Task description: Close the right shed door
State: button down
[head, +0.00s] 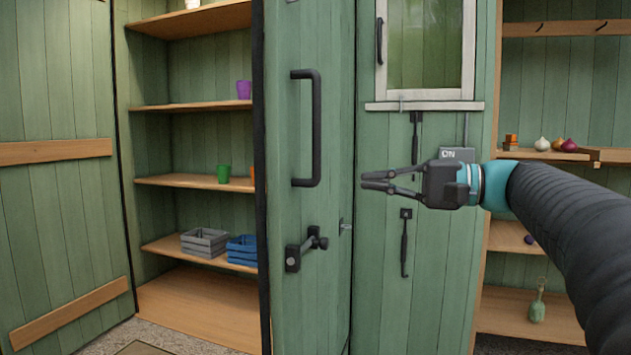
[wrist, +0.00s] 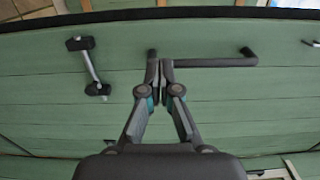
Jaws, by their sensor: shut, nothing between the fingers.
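The right shed door (head: 325,250) is a green plank panel with a dark edge. It stands open, with shed shelves showing to its left. It carries a black bar handle (head: 314,128) and, below it, a black latch (head: 305,250). My gripper (head: 364,181) is shut and empty, to the right of the door's handle in the head view. In the wrist view my gripper (wrist: 160,66) has its fingertips together over the green planks, by one end of the handle (wrist: 215,62). The latch (wrist: 88,68) lies to their left. I cannot tell whether the fingertips touch the door.
The left shed door (head: 60,220) also stands open. Shelves (head: 195,183) between hold pots, a grey crate (head: 204,242) and a blue crate (head: 242,249). Right of the right door are a window (head: 425,45), hanging tools (head: 405,242), a grey box (head: 457,154) and more shelves (head: 510,238).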

aim_at(281, 175)
jog(key=x, duration=1.4)
jog(key=shift+p, duration=0.35)
